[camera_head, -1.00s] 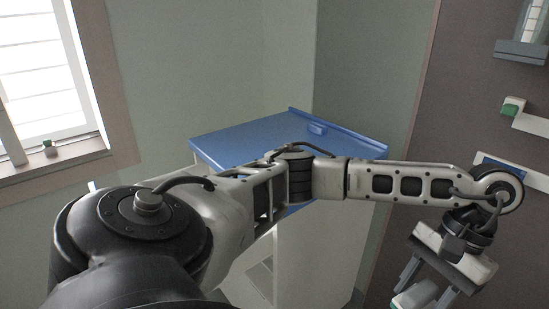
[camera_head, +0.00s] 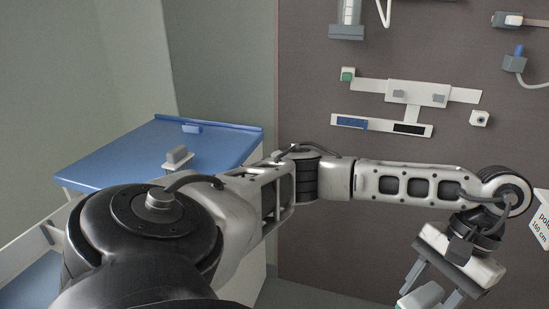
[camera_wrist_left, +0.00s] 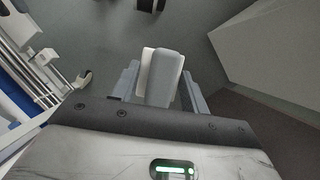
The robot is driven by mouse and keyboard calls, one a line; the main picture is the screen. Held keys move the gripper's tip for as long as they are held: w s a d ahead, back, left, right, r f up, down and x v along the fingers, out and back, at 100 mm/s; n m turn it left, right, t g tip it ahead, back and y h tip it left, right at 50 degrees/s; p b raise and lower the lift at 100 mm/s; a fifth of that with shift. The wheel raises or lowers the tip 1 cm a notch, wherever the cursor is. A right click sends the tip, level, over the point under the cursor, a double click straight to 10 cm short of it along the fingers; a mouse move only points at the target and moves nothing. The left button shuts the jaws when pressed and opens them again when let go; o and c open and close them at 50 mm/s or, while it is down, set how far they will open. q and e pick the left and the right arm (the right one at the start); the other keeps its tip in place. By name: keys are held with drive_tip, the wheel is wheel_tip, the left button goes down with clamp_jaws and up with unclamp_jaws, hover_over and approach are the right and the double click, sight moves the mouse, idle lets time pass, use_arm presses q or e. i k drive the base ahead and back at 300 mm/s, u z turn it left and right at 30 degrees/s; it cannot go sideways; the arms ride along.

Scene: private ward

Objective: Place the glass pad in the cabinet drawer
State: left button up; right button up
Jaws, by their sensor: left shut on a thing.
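My left gripper (camera_head: 432,283) hangs at the lower right of the head view, shut on a pale grey-white block, which I take as the glass pad (camera_head: 421,297). In the left wrist view the pad (camera_wrist_left: 165,77) sits between the two fingers of the left gripper (camera_wrist_left: 158,85), above the floor. The cabinet (camera_head: 110,165) with a blue top stands at the left, away from the gripper. An open blue drawer (camera_head: 32,284) with a pale rim shows at the lower left, partly hidden by my arm. My right gripper is out of view.
A small grey block (camera_head: 178,160) stands on the cabinet top. A brown wall panel (camera_head: 320,110) carries rails and medical fittings. A bed-like frame with rails (camera_wrist_left: 42,72) and a pale slanted surface (camera_wrist_left: 270,55) flank the gripper, with bare floor (camera_wrist_left: 105,40) between.

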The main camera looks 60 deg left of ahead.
sight(43, 288)
drive_tip(key=k, duration=0.75)
drive_tip(key=u, duration=2.25)
drive_tip(key=i, duration=0.5)
drive_tip(key=u, duration=0.05)
